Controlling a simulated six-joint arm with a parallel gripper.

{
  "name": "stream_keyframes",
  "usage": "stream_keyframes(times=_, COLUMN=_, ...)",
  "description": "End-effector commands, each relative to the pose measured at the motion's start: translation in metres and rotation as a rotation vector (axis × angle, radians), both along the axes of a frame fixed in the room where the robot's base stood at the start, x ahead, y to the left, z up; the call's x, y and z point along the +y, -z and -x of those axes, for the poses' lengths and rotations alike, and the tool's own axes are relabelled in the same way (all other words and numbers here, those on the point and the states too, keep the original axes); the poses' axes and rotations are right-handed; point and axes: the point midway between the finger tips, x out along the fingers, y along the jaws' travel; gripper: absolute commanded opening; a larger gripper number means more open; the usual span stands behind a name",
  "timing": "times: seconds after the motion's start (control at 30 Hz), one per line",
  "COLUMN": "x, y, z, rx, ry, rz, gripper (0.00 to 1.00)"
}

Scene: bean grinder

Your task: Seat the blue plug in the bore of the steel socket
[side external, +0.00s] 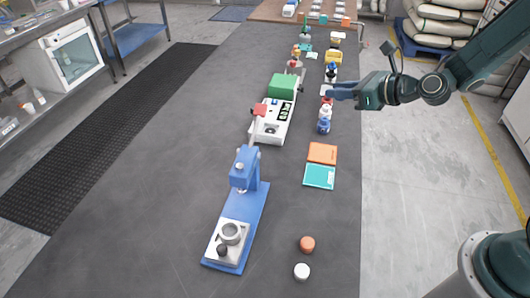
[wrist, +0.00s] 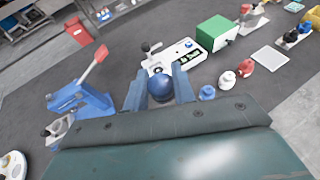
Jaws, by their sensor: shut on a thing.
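My gripper (side external: 338,92) is at the right of the side view, raised near the bench's right side. In the wrist view its two blue-grey fingers (wrist: 159,88) are shut on a dark blue, round-topped plug (wrist: 161,87). The plug is hard to make out in the side view. A steel ring-shaped socket (side external: 230,232) sits on the plate of a blue press near the front of the bench, well away from my gripper. The press (wrist: 82,105) shows at left in the wrist view. I cannot see into the socket's bore.
A blue piece (side external: 323,127) stands near white and red ones (side external: 326,106) below my gripper. A white device (side external: 270,125) and green box (side external: 282,86) stand left of them. Orange (side external: 322,153) and teal (side external: 319,177) pads lie nearer. Bare bench (side external: 120,225) is free at left.

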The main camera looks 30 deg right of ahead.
Motion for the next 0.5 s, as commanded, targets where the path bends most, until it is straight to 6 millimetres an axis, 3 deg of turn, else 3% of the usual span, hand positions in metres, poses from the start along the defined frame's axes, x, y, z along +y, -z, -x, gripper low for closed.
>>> stream_keyframes(times=0.5, x=0.146, y=-0.016, z=0.006, rx=-0.004, ry=-0.319, rz=0.001, gripper=0.04)
